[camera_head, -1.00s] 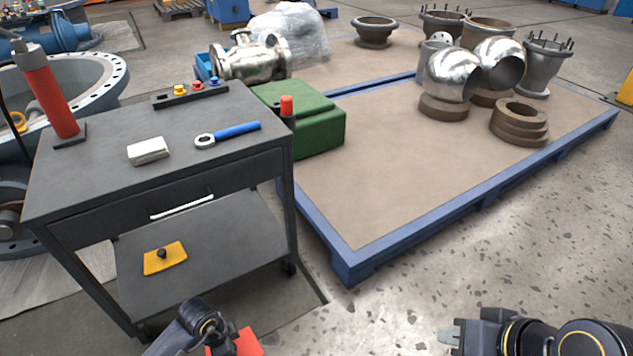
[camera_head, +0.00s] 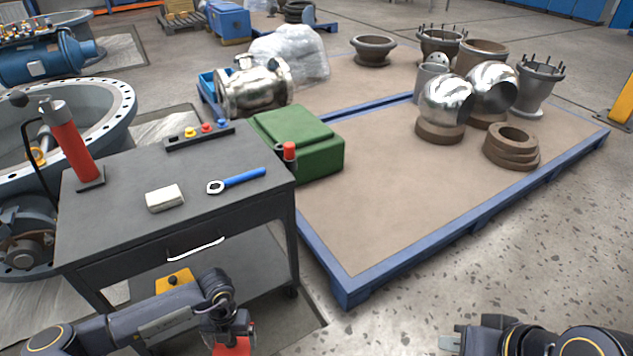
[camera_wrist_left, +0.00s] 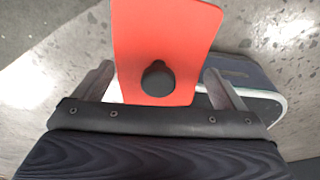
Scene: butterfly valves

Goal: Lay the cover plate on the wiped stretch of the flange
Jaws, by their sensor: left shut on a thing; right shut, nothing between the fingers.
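A red cover plate with a black knob (camera_wrist_left: 157,80) hangs in my left gripper (camera_head: 230,330), low in front of the cart. The plate (camera_wrist_left: 165,35) fills the upper middle of the left wrist view, and its edge shows at the bottom of the head view (camera_head: 232,347). The left fingers are on either side of the knob. The large grey flange (camera_head: 115,115) with bolt holes is at the far left, behind the cart, well apart from the plate. I cannot tell which stretch is wiped. My right gripper (camera_head: 452,336) is shut and empty at the bottom right.
The dark cart (camera_head: 120,225) carries a red cylinder (camera_head: 72,145), a white block (camera_head: 165,198) and a blue-handled wrench (camera_head: 238,181). A yellow plate (camera_head: 174,281) lies on its lower shelf. A blue-edged pallet (camera_head: 400,190) with valve parts stands right.

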